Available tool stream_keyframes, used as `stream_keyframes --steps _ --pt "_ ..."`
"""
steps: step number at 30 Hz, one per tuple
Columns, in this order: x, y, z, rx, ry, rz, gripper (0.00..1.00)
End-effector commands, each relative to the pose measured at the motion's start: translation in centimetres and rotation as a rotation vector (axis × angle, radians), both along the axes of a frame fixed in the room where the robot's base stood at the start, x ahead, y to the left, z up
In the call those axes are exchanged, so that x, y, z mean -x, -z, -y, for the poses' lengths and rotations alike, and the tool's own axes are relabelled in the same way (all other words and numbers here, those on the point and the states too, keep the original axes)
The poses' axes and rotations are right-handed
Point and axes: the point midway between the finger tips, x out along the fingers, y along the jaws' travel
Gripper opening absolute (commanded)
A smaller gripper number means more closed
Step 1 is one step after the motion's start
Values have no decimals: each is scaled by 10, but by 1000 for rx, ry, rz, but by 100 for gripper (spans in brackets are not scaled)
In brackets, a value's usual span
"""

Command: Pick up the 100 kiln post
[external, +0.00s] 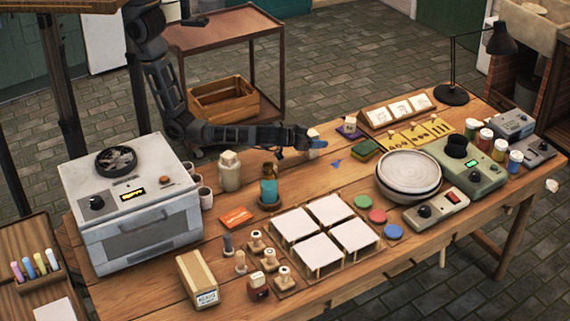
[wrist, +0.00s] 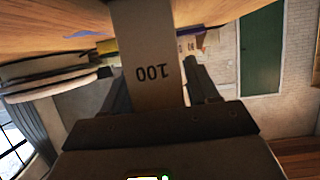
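The 100 kiln post is a pale grey-brown block with a black "100", upside down in the wrist view (wrist: 152,50). It stands between my fingers (wrist: 155,92), which look shut on its two sides. Its far end runs off the top of the picture. A bare blue patch (external: 336,163) lies on the table in front, apart from the post.
Another pale post (external: 350,125) stands on a purple patch to the right. A green sponge (external: 365,149), stacked plates (external: 410,188) and a tile rack (external: 395,110) are right of my gripper. A blue bottle (external: 269,188) and pale jar (external: 229,172) stand left.

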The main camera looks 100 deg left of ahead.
Motion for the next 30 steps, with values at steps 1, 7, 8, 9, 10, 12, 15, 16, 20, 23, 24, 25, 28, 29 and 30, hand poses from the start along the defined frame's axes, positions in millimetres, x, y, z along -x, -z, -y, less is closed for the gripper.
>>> stream_keyframes --steps 1,7,8,9,10,12,15,16,20,23,24,25,28,29,30 --pt "0 0 0 0 0 0 54" --pt "0 0 0 0 0 0 35" --pt "0 0 0 0 0 0 32" --pt "0 0 0 0 0 0 28" --pt "0 0 0 0 0 0 25" --pt "0 0 0 0 0 0 19" --pt "0 0 0 0 0 0 9" --pt "0 0 0 0 0 0 6" --pt "0 -1 0 0 0 1 4" --pt "0 -1 0 0 0 1 4" --pt "0 -2 0 0 1 2 4" --pt "0 -3 0 0 1 2 4" --pt "0 -8 0 0 0 4 4" --pt "0 -10 0 1 -1 5 4" --pt "0 -14 0 0 -1 4 4"
